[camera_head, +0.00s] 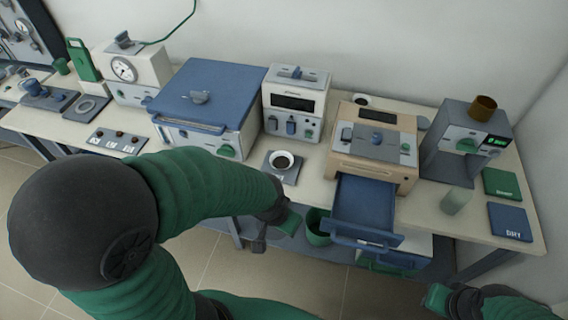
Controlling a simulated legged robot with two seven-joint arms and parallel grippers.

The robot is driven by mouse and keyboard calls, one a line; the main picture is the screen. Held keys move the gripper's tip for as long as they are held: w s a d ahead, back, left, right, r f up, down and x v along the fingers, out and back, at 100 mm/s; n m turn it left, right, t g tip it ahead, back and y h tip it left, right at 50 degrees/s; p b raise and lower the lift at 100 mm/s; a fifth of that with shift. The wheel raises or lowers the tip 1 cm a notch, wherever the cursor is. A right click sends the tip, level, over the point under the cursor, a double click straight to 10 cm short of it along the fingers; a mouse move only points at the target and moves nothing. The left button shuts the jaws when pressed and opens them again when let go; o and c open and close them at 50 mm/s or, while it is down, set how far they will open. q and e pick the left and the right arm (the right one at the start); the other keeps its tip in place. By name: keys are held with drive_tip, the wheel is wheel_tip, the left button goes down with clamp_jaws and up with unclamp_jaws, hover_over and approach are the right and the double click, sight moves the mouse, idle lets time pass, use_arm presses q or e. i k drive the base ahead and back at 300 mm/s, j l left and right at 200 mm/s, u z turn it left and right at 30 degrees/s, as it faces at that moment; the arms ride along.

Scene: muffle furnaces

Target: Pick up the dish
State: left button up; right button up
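A small round white dish (291,159) with dark contents sits upright on a dark square plate (275,174) on the table, in front of the white box device. My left gripper (275,234) is in front of the table edge, nearer to me than the dish and apart from it. Its two fingertips are spread, with nothing between them. My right gripper (440,299) is at the bottom right, well away from the dish.
A blue drawer (365,205) sticks out of the beige device (375,145), right of the dish. A blue-lidded box (208,95) stands to the left. A green bin (318,228) is below the table edge. A translucent cup (456,201) and two labelled pads are at the right.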

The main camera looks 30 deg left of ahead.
sight(282, 160)
drive_tip(key=j, duration=0.55)
drive_tip(key=i+j+u, duration=0.15)
drive_tip(key=j, duration=0.95)
drive_tip(key=i+j+u, duration=0.15)
drive_tip(key=j, duration=0.4)
drive_tip(key=i+j, duration=0.1)
drive_tip(key=j, duration=0.45)
drive_tip(key=u, duration=0.05)
